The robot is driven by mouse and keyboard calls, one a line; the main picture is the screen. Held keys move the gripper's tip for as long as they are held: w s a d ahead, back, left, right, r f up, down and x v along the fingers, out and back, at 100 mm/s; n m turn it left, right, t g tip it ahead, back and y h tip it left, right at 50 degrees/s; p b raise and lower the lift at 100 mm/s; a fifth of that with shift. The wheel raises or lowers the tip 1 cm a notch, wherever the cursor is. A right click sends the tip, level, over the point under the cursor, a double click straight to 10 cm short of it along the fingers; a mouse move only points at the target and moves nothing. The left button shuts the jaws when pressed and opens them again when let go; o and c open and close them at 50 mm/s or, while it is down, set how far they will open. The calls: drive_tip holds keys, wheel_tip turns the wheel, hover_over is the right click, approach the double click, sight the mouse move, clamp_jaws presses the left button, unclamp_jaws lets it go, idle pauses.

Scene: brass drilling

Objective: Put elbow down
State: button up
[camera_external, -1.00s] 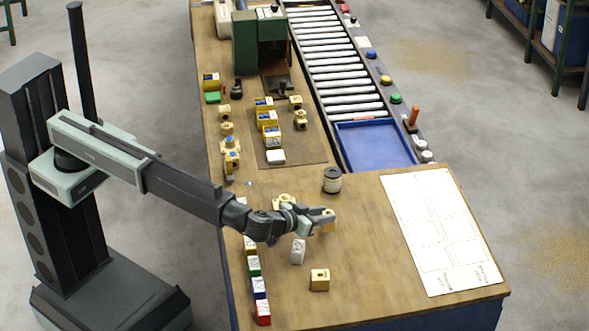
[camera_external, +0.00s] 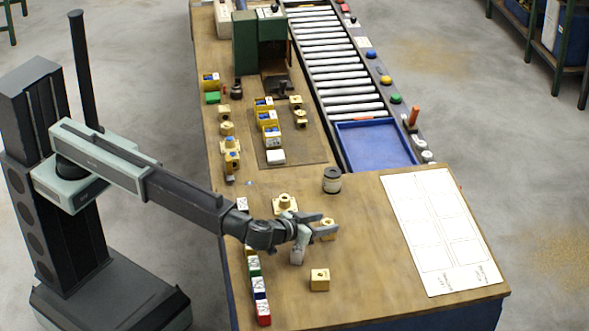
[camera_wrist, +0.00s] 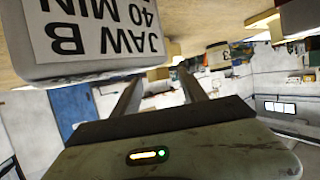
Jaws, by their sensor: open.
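A brass fitting (camera_external: 328,230), which looks like the elbow, stands on the near part of the wooden bench. My gripper (camera_external: 326,222) is open, low over the bench, with its fingers pointing right and their tips at the fitting. One finger partly covers the fitting, and I cannot tell whether they touch. In the wrist view my gripper (camera_wrist: 161,74) shows two spread fingers with tan shapes beyond the tips; the elbow is not clear there.
A pale block (camera_external: 297,256) is just below my gripper; its "JAW B 40 MIN" label (camera_wrist: 95,25) fills the wrist view's top left. Brass fittings stand nearby (camera_external: 284,203) (camera_external: 320,280). A dark can (camera_external: 332,180) is behind. A white sheet (camera_external: 440,232) lies right.

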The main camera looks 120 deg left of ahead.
drive_tip(key=p+v, duration=0.4)
drive_tip(key=v, duration=0.7)
drive_tip(key=shift+a+r, duration=0.1)
drive_tip(key=shift+r, duration=0.05)
drive_tip(key=shift+s+d, duration=0.15)
drive_tip(key=shift+d, duration=0.45)
